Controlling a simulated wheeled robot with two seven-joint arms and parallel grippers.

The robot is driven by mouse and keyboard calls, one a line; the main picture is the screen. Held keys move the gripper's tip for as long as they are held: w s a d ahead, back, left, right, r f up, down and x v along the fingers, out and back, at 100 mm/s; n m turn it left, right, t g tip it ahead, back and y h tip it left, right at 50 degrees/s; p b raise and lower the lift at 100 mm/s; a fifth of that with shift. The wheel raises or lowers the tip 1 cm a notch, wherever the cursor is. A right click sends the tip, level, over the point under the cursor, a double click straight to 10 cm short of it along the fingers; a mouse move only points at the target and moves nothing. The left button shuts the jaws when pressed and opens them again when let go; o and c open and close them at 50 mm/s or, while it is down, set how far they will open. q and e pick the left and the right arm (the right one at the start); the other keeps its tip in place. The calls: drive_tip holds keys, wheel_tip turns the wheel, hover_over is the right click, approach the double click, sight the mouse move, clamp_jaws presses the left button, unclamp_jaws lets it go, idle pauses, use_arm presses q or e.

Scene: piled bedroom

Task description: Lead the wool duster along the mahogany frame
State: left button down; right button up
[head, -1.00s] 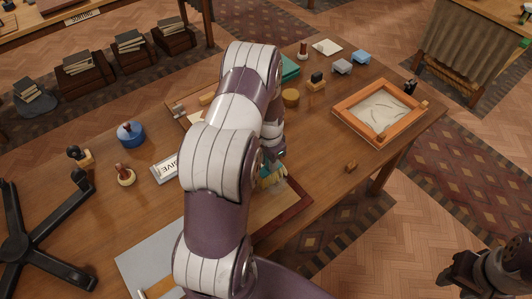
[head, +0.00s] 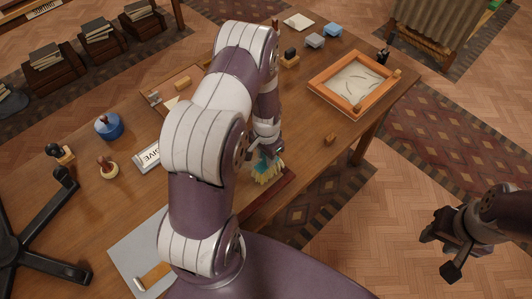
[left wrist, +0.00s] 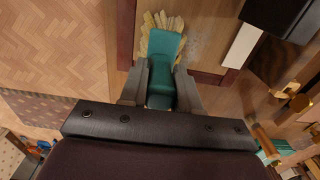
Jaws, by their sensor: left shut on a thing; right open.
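The wool duster has a teal handle and pale yellow wool (head: 267,172). My left gripper (head: 265,148) is shut on its handle (left wrist: 163,62), with wool down at the desk. The dark red mahogany frame (head: 276,192) lies by the desk's near edge, partly hidden by my left arm. In the left wrist view, its dark red bars (left wrist: 125,35) show beside and below the wool (left wrist: 150,22). Whether the wool touches the frame cannot be told. My right gripper (head: 441,250) is open and empty, over the floor at the right.
An orange wooden tray with pale sand (head: 322,83) stands at the desk's right end. A black chair base (head: 40,240) is at lower left.

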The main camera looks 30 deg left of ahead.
use_arm(q)
drive_tip(key=shift+f, duration=0.55)
drive_tip(key=shift+f, duration=0.15)
drive_tip(key=shift+w+a, duration=0.2)
drive_tip(key=shift+a, duration=0.6)
drive_tip(key=shift+w+a, duration=0.25)
drive_tip(key=shift+a, duration=0.5)
drive_tip(key=shift+w+a, duration=0.2)
drive_tip(key=shift+a, duration=0.6)
drive_tip(key=a, duration=0.2)
drive_tip(key=w+a, duration=0.1)
drive_tip(key=a, duration=0.1)
drive_tip(key=shift+w+a, duration=0.2)
drive_tip(key=shift+a, duration=0.1)
drive_tip(key=s+d, duration=0.1)
drive_tip(key=d, duration=0.2)
drive_tip(key=s+d+r, duration=0.1)
drive_tip(key=s+d, duration=0.1)
drive_tip(key=d, duration=0.1)
drive_tip(key=s+d, duration=0.1)
drive_tip(key=d, duration=0.2)
drive_tip(key=shift+s+r, duration=0.25)
drive_tip(key=shift+r, duration=0.05)
drive_tip(key=shift+a, duration=0.15)
drive_tip(key=shift+w+a, duration=0.1)
